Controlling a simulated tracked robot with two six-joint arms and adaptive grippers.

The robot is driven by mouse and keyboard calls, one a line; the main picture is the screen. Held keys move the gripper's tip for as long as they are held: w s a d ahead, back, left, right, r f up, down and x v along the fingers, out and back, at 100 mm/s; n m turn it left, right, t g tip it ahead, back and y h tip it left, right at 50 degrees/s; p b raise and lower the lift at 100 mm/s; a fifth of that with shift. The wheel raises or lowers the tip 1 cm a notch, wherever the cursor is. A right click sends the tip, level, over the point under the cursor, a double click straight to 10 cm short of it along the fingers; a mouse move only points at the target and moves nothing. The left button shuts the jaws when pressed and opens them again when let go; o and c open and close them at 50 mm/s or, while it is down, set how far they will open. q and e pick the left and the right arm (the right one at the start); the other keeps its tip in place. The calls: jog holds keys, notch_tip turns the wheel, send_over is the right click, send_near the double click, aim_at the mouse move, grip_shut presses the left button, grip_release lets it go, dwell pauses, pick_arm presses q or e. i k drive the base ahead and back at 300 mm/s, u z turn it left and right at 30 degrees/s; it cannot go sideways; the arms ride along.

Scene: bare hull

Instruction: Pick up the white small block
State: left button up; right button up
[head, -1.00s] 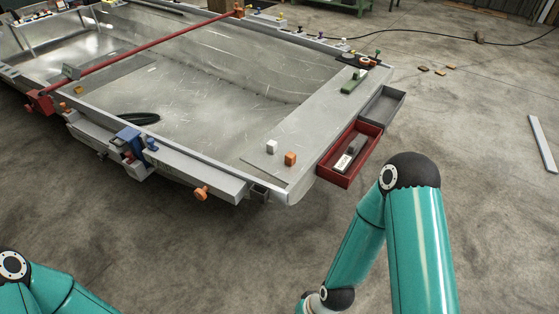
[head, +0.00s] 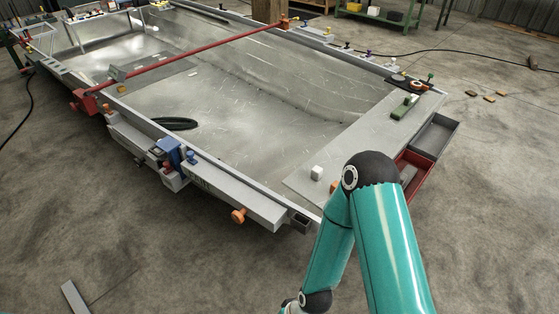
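The white small block (head: 317,173) sits on the flat plate (head: 300,187) at the near right corner of the metal hull, in the head view. An orange block (head: 334,187) is just right of it, partly hidden behind my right arm. My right arm stands in front of that corner, with its elbow close to the blocks in the picture. Its gripper is below the bottom edge of the picture. My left gripper is not in view either.
A red bar (head: 190,58) spans the hull. A red tray (head: 413,172) and a grey tray (head: 434,136) hang at the right end. A green block (head: 404,107) lies nearby.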

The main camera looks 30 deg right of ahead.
aim_at(317, 172)
jog(key=u, duration=0.05)
jog(key=i, duration=0.95)
jog(key=z, duration=0.45)
